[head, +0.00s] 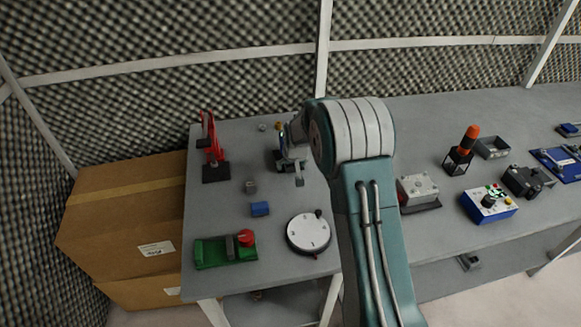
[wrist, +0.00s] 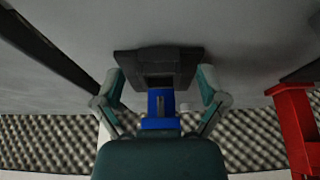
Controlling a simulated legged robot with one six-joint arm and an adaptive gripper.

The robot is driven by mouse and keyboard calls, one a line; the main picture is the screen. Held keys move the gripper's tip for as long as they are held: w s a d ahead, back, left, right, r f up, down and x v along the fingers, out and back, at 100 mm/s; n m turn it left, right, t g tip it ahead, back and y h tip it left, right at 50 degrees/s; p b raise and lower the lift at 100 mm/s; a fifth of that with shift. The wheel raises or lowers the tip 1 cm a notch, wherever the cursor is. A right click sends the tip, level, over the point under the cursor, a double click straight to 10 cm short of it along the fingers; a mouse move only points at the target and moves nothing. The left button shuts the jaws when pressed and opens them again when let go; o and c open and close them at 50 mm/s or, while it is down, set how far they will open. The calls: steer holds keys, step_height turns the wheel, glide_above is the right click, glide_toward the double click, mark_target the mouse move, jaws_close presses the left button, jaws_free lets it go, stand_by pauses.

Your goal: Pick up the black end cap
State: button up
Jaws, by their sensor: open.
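My gripper (head: 292,168) is open over the left half of the table, partly hidden by my arm in the head view. In the wrist view my gripper (wrist: 161,84) has one finger on each side of a black block (wrist: 150,57) with a blue upright piece at its middle. I cannot tell whether the fingers touch it. A small dark grey cube (head: 250,187) lies on the table to the left of my gripper. I cannot tell for certain which of these dark pieces is the black end cap.
A red lever device (head: 212,145) stands at the left; it also shows in the wrist view (wrist: 296,125). A blue block (head: 260,209), a green fixture (head: 225,251) and a white dial (head: 308,234) lie toward the front. Several devices, including a blue control box (head: 488,207), stand at the right.

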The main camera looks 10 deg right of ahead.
steer(key=shift+f, duration=0.1)
steer(key=c, duration=1.2)
steer(key=shift+r, duration=0.35)
step_height(320, 180, up, 2)
steer(key=shift+r, duration=0.15)
steer(key=s+d+r, duration=0.2)
steer(key=s+r, duration=0.1)
steer(key=s, duration=0.1)
steer(key=s+d+r, duration=0.2)
steer(key=s+r, duration=0.1)
steer(key=s, duration=0.1)
steer(key=s+d+r, duration=0.2)
steer(key=s+r, duration=0.2)
steer(key=shift+s, duration=0.3)
